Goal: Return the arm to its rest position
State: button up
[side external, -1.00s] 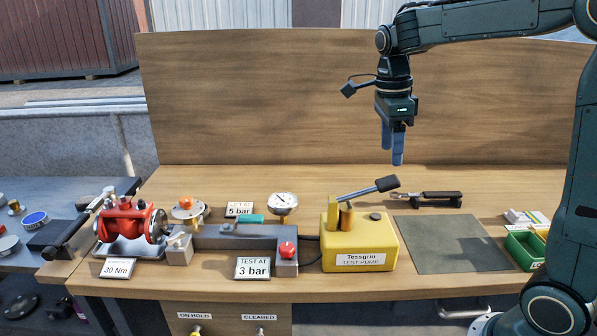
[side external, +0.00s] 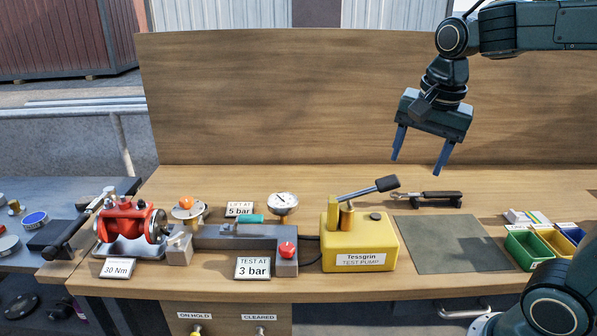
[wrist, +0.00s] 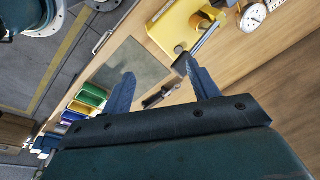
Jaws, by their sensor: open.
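My gripper (side external: 419,165) is open and empty, raised well above the back right of the wooden bench (side external: 300,178). Its two blue fingers are spread apart and tilted, and they touch nothing. In the wrist view the fingers (wrist: 158,82) point over the grey mat (wrist: 135,68) and the bench top. The bare mat (side external: 450,245) lies below and to the front of the gripper in the side external view. Part of my arm runs out of the picture at the upper right.
A yellow test pump (side external: 358,247) with a raised lever (side external: 366,191) stands left of the mat. A wrench-like tool (side external: 426,197) lies behind the mat. Small coloured bins (side external: 526,247) stand at right. A red valve (side external: 130,222) and a gauge (side external: 284,203) stand further left.

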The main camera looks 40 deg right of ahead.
jog(key=s+a+f+n+t+y, duration=0.1)
jog(key=s+a+f+n+t, duration=0.2)
jog(key=s+n, duration=0.6)
jog(key=shift+a+n, duration=1.1)
jog(key=shift+n, duration=1.8)
